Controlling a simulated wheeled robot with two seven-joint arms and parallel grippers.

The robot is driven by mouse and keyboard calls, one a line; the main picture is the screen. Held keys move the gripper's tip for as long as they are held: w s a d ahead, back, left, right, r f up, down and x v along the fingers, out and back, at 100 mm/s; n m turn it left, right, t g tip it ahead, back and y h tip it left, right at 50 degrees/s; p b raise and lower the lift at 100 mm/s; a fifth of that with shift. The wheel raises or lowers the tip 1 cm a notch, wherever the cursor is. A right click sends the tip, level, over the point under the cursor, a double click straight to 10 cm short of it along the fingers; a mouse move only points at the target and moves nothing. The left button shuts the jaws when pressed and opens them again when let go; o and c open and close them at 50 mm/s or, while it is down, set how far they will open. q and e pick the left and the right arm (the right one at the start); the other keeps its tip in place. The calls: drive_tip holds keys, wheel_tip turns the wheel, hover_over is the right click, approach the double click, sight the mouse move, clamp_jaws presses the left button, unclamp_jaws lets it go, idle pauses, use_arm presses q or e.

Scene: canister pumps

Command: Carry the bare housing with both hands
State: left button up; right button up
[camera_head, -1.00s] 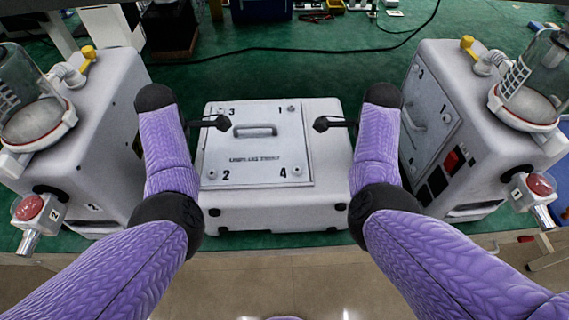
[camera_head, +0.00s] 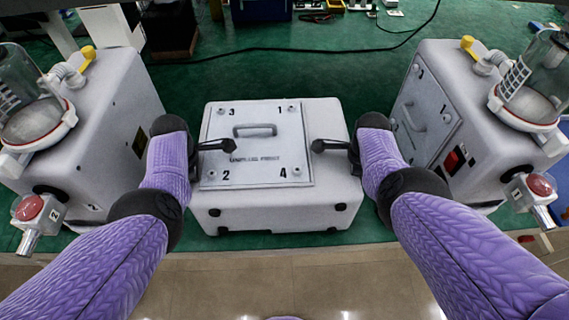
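My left gripper (camera_head: 232,145) points inward over the left part of the panel. My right gripper (camera_head: 316,146) points inward over its right edge. Both look like narrow dark shapes, with no gap between fingers clear to see. Nothing shows in them. I cannot tell whether they touch the housing.
A pump with a clear canister (camera_head: 38,110) and red knob stands close on the left. A similar pump (camera_head: 480,130) stands on the right. A black cable (camera_head: 300,49) crosses the green surface behind the housing. Tiled floor (camera_head: 300,275) lies in front.

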use_arm(q)
clamp_jaws()
use_arm(e)
clamp_jaws()
idle(0.8)
